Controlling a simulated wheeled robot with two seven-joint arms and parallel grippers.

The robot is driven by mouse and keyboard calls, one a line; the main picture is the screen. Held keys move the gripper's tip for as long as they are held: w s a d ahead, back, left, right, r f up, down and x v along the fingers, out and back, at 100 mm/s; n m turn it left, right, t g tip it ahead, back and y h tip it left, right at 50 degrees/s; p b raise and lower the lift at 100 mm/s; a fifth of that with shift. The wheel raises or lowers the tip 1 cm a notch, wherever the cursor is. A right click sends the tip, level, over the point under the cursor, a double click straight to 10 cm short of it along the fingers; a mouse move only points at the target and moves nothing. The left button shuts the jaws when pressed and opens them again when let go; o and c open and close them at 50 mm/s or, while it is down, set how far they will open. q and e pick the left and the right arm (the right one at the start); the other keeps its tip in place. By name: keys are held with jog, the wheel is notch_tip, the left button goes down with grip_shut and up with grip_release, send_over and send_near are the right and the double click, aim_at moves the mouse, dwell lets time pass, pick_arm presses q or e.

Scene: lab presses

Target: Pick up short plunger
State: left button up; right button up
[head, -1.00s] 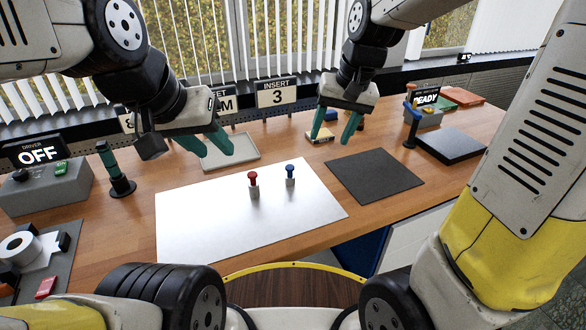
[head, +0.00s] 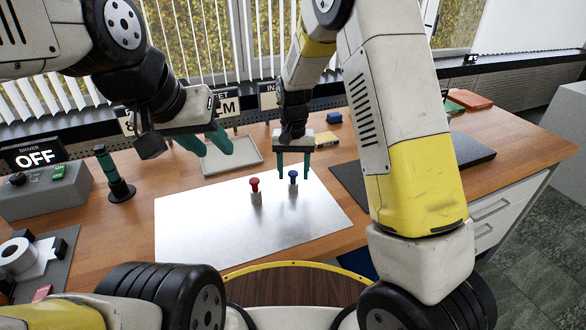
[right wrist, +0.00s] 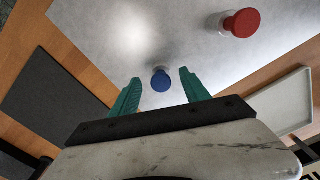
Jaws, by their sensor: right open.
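Two plungers stand upright on a pale metal sheet (head: 210,225): one with a blue knob (head: 293,176) and one with a red knob (head: 255,184) to its left. The red one looks somewhat taller. My right gripper (head: 293,178) is open and points down, its green fingers on either side of the blue plunger in the head view. In the right wrist view the blue knob (right wrist: 160,80) lies between the fingertips, and the red knob (right wrist: 242,22) is off to the upper right. I cannot tell whether the fingers touch the blue plunger. My left gripper (head: 215,148) is open and empty above the table.
A shallow tray (head: 258,162) lies behind the sheet. A dark mat (right wrist: 55,90) is right of it, partly behind my right arm.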

aim_at(293, 173)
notch_tip(293, 173, down, 4)
jog(key=shift+f, duration=0.1)
grip_shut()
dwell(0.5)
